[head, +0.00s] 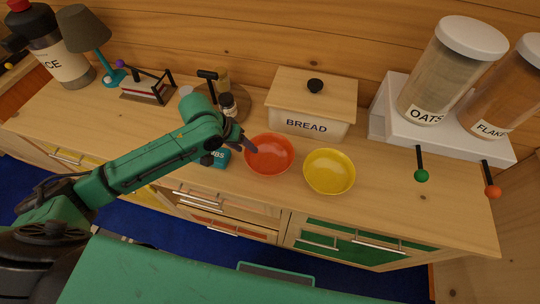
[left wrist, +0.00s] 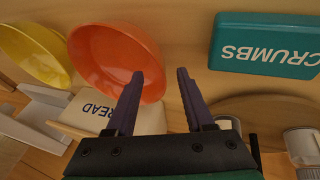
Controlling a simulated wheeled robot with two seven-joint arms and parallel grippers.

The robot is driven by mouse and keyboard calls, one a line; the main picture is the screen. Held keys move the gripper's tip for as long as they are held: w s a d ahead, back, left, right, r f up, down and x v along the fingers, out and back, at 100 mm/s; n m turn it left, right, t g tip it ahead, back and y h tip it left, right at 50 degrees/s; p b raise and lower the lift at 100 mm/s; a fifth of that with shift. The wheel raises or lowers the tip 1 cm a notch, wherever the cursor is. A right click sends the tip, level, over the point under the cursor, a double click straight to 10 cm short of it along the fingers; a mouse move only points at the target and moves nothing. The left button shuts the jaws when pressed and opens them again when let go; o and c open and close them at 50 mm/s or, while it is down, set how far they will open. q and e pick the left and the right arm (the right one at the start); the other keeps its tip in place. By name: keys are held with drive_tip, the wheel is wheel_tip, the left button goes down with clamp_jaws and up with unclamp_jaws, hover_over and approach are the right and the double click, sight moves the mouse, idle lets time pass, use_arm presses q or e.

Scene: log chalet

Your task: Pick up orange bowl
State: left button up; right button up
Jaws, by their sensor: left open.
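The orange bowl (head: 269,155) sits on the wooden counter, left of the yellow bowl (head: 329,171) and in front of the bread box. My left gripper (head: 235,150) is at the bowl's left side in the head view. In the left wrist view, the orange bowl (left wrist: 115,58) lies beyond my left gripper's spread fingers (left wrist: 156,95), and one finger overlaps the bowl in the picture. The gripper is open, with nothing between its fingers. I cannot tell whether a finger touches the bowl. My right gripper is not in view.
A teal crumbs box (left wrist: 268,46) stands close to the left gripper, partly hidden in the head view. The bread box (head: 311,103) is behind the bowls. A white dispenser stand (head: 440,135) is at the right. The counter's right front is clear.

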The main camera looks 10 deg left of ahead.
sight(250, 152)
use_arm(q)
drive_tip(key=x, duration=0.4)
drive_tip(key=shift+w+f+p, duration=0.1)
drive_tip(key=shift+f+p, duration=0.05)
drive_tip(key=shift+p, duration=0.25)
clamp_jaws()
idle(0.9)
